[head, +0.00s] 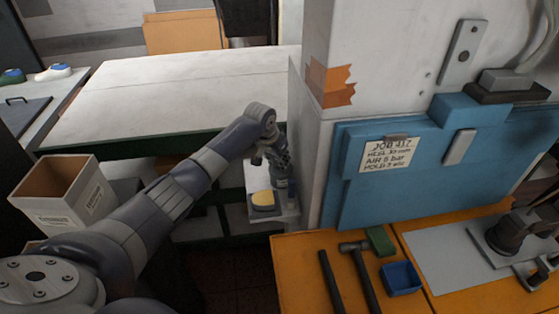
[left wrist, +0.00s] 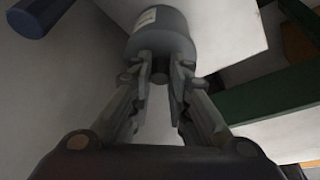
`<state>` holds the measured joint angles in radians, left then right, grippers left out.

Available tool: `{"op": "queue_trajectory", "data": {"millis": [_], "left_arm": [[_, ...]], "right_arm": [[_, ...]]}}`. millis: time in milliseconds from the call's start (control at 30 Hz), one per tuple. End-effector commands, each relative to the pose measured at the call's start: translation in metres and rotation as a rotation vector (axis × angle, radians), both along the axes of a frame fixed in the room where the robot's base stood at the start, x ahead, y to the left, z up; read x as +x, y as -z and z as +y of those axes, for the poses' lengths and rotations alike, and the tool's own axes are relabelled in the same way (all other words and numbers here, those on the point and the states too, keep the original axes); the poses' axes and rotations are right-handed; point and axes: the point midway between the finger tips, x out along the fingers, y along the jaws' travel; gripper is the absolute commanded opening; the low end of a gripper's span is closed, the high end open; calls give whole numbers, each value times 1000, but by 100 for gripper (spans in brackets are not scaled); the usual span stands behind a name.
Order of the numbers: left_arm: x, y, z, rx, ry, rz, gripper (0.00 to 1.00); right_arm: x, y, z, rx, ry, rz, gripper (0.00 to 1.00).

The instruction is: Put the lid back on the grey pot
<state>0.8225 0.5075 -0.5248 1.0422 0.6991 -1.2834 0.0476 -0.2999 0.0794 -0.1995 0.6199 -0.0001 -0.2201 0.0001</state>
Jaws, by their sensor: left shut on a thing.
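The grey pot (head: 281,181) stands on a small pale shelf beside the white pillar in the head view, partly hidden by my left gripper (head: 278,150). In the left wrist view, the grey pot (left wrist: 160,30) shows as a rounded grey cylinder with a pale label. My left gripper (left wrist: 161,68) is shut on the dark knob of the lid (left wrist: 158,72), at the pot's near end. The lid's rim is hard to make out, so I cannot tell whether it sits fully on the pot. My right gripper is in neither view.
A yellow-topped block (head: 264,202) lies on the shelf in front of the pot. The white pillar (head: 312,150) is close on the right. An open cardboard box (head: 65,195) stands left. The orange bench (head: 300,260) holds a hammer (head: 362,275) and blue tray (head: 401,279).

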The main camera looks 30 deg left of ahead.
Motion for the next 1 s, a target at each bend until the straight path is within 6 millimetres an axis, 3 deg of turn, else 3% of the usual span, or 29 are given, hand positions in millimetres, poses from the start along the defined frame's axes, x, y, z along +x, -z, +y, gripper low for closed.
{"op": "queue_trajectory", "data": {"millis": [1000], "left_arm": [[-1,0,0,-1,0,0,4]], "right_arm": [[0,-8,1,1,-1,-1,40]]}}
